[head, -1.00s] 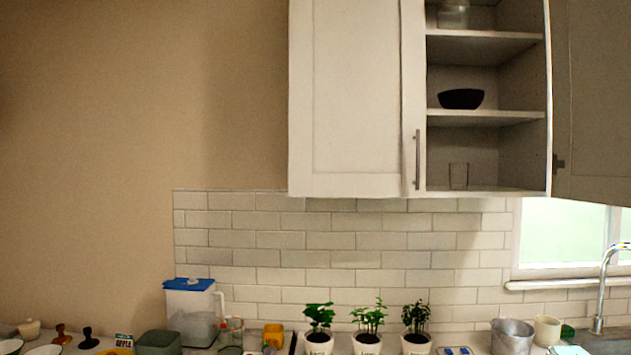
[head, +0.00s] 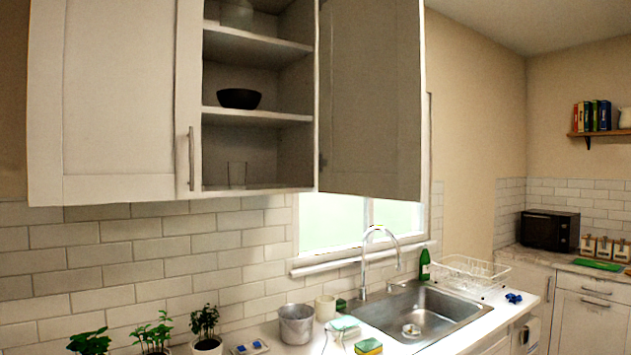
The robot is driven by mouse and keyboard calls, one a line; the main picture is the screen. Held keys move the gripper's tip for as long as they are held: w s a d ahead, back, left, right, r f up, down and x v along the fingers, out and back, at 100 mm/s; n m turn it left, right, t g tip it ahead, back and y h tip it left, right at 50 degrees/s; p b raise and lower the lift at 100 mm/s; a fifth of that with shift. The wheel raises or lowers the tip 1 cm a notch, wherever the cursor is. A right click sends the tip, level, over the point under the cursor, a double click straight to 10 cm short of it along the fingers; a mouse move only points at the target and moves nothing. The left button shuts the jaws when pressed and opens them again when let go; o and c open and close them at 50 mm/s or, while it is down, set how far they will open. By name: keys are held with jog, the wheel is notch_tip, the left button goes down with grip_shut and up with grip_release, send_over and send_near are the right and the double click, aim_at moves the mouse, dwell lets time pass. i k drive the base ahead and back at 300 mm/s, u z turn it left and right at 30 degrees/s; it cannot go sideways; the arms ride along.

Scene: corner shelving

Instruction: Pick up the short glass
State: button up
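A short clear glass (head: 237,174) stands upright on the bottom shelf of the open wall cabinet (head: 256,118), in the head view left of centre. A black bowl (head: 239,98) sits on the shelf above it. Another clear container (head: 236,14) stands on a higher shelf, cut off by the top of the frame. My gripper is not in view.
The open cabinet door (head: 372,100) swings out to the right of the shelves. Below are potted plants (head: 204,328), a metal pot (head: 296,324), a sink (head: 412,318) with a tall faucet (head: 366,255), and a dish rack (head: 463,271). A microwave (head: 549,230) stands far right.

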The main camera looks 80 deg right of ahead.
aim_at(237, 171)
jog(key=z, duration=1.75)
